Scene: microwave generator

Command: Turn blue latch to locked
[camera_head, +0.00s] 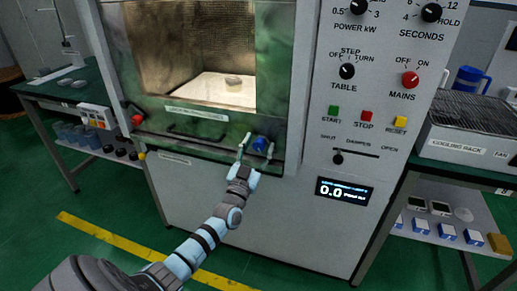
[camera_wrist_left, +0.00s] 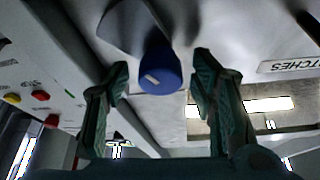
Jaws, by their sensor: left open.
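The blue latch (camera_head: 260,144) is a round knob at the lower right of the microwave door. In the left wrist view the blue latch (camera_wrist_left: 160,72) has a pale mark on its face and sits between the open fingers, near the top. My left gripper (camera_head: 255,153) reaches the latch from below, its fingers spread on either side. The left wrist view shows the left gripper (camera_wrist_left: 160,80) open, with a gap between each finger and the knob. My right gripper is not in view.
The microwave door (camera_head: 140,110) has a dark handle (camera_head: 195,134) and a window with a small item on a plate inside. The control panel (camera_head: 375,110) is to the right, with a red mains knob (camera_head: 410,79) and a display (camera_head: 343,191). A cooling rack (camera_head: 470,130) stands farther right.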

